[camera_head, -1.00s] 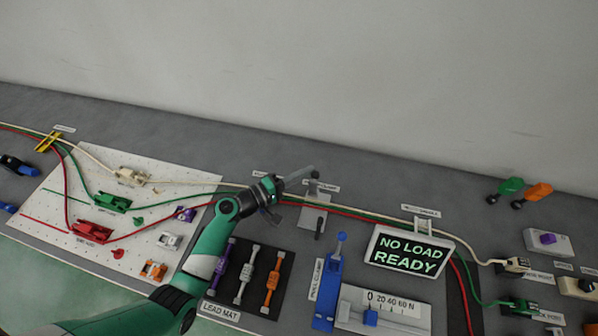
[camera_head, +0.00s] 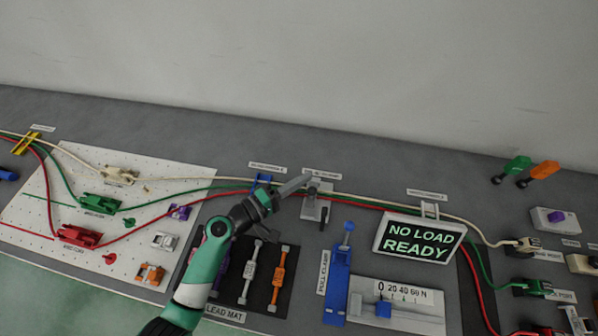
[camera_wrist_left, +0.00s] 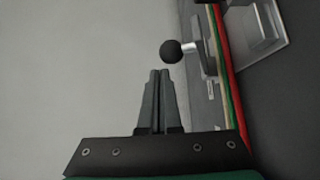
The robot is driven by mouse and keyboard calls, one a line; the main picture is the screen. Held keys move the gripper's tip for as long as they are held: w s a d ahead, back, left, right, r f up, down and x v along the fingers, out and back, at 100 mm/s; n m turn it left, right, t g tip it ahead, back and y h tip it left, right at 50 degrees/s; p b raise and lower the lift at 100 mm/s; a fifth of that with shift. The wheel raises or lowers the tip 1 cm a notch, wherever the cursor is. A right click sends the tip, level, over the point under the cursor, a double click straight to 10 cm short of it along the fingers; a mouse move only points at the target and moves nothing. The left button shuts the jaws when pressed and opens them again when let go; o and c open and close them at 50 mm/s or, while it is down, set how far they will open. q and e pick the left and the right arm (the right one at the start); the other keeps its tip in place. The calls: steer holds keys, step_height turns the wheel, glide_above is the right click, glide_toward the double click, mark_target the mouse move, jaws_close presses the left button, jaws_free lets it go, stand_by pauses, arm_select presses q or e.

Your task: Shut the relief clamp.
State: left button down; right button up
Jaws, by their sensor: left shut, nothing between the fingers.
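A grey lever fixture (camera_head: 312,210), which I take to be the relief clamp, stands on the bench beside the cables. Its label is partly covered. In the left wrist view a black ball knob (camera_wrist_left: 171,51) on a short silver stem sticks out away from the bench surface, so the lever looks raised. The grey base plate (camera_wrist_left: 275,40) lies to its right. My left gripper (camera_head: 306,179) is shut and empty, its fingertips close to the fixture's upper end. In the wrist view its fingertips (camera_wrist_left: 159,72) lie just below the knob, seemingly apart from it.
Red, green and white cables run past the fixture. A blue clip (camera_head: 262,181) is left of it. A blue pull clamp (camera_head: 337,285) and a NO LOAD READY display (camera_head: 418,240) stand to the right. The lead mat (camera_head: 232,299) lies under my arm.

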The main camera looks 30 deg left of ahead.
arm_select(q)
steer(key=shift+s+d+f+b, duration=0.25)
steer(key=shift+s+f+b, duration=0.1)
steer(key=shift+s+f, duration=0.25)
steer(key=shift+s, duration=0.1)
stand_by(0.4)
steer(key=p+v, duration=0.1)
steer(key=v, duration=1)
steer(key=shift+s+a+r, duration=0.1)
steer(key=shift+s+a, duration=0.05)
steer(key=shift+s, duration=0.15)
